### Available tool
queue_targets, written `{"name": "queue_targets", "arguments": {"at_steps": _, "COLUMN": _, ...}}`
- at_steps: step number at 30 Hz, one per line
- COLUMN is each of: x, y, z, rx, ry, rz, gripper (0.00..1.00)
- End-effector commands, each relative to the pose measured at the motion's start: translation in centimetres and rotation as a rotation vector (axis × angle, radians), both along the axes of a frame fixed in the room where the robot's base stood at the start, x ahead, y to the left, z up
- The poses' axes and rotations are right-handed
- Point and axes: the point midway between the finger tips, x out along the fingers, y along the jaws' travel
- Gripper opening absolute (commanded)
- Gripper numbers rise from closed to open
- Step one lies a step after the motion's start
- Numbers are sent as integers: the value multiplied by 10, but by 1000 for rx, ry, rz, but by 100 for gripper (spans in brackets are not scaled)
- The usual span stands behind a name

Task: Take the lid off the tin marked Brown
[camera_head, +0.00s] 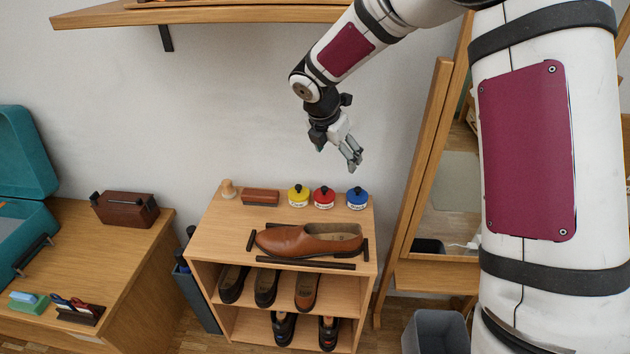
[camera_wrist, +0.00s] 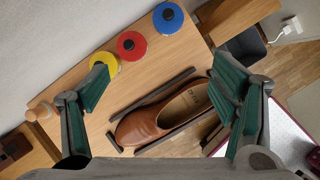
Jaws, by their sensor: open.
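Three small tins with black-knobbed lids stand in a row at the back of the shoe rack's top: a yellow tin (camera_head: 299,200), a red tin (camera_head: 324,201) and a blue tin (camera_head: 357,201). Each has a white label, but the lettering is too small to read, so I cannot tell which is marked Brown. All three lids appear on. In the wrist view, the yellow tin (camera_wrist: 103,66), red tin (camera_wrist: 131,46) and blue tin (camera_wrist: 168,18) lie towards the top left. My gripper (camera_head: 352,158) is open and empty, above the rack and apart from the tins.
A brown shoe (camera_head: 310,240) lies on the rack top (camera_head: 215,232) among dark bars, in front of the tins. A brush (camera_head: 261,197) and a wooden knob-shaped piece (camera_head: 228,189) stand left of them. A mirror frame (camera_head: 412,180) rises at right; a shelf (camera_head: 200,14) hangs above.

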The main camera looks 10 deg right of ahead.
Motion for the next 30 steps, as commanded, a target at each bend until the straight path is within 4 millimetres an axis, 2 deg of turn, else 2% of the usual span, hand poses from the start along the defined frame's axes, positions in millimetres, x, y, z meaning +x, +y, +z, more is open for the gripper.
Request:
{"name": "queue_targets", "arguments": {"at_steps": 1, "x": 12, "y": 5, "z": -16, "rx": 1, "ry": 18, "rz": 70, "gripper": 79}}
{"name": "queue_targets", "arguments": {"at_steps": 3, "x": 26, "y": 12, "z": -32, "rx": -3, "ry": 32, "rz": 160, "gripper": 79}}
{"name": "queue_targets", "arguments": {"at_steps": 7, "x": 42, "y": 20, "z": -51, "rx": -8, "ry": 45, "rz": 273, "gripper": 79}}
{"name": "queue_targets", "arguments": {"at_steps": 13, "x": 52, "y": 22, "z": -70, "rx": -11, "ry": 49, "rz": 321, "gripper": 79}}
{"name": "queue_targets", "arguments": {"at_steps": 24, "x": 71, "y": 9, "z": -129, "rx": -10, "ry": 50, "rz": 317, "gripper": 79}}
{"name": "queue_targets", "arguments": {"at_steps": 30, "x": 75, "y": 6, "z": -140, "rx": -11, "ry": 48, "rz": 317, "gripper": 79}}
